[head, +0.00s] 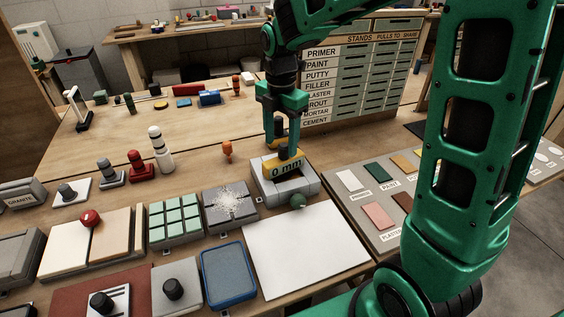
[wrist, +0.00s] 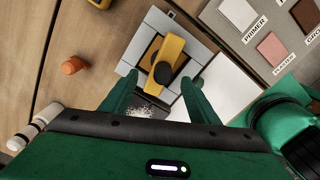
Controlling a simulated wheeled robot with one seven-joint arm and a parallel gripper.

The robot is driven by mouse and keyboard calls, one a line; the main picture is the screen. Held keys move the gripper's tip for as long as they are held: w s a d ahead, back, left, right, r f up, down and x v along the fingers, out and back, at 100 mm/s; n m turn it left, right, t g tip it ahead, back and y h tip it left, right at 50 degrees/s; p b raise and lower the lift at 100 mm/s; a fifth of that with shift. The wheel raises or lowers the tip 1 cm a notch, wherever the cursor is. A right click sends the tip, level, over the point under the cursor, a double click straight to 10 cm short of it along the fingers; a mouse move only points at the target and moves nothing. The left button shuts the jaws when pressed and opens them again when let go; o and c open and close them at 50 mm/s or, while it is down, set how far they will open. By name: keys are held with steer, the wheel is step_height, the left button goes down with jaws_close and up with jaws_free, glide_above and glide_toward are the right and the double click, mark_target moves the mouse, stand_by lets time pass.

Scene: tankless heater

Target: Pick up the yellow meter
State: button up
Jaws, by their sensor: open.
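The yellow meter (head: 284,168) has "0 mm" on its front and sits on a grey tiled block (head: 262,190). In the wrist view the meter (wrist: 173,48) is a yellow bar with a round black part near its lower end. It lies ahead of and between my fingers. My gripper (head: 281,134) is open and points down, just above the meter in the head view. In the wrist view my gripper (wrist: 161,80) shows its two green fingers spread, with nothing held between them. Whether the fingers touch the meter cannot be told.
A small orange figure (head: 227,150) stands left of the block, and a green knob (head: 297,201) at its front. A speckled grey tile (head: 230,205) is left, a white sheet (head: 305,250) in front, and a sample board (head: 345,205) right. A labelled drawer cabinet (head: 350,80) stands behind.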

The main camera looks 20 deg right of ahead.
mark_target(283, 159)
steer(key=shift+d+f, duration=0.2)
steer(key=shift+f, duration=1.6)
steer(key=shift+d+f, duration=0.15)
steer(key=shift+f, duration=1.65)
jaws_close()
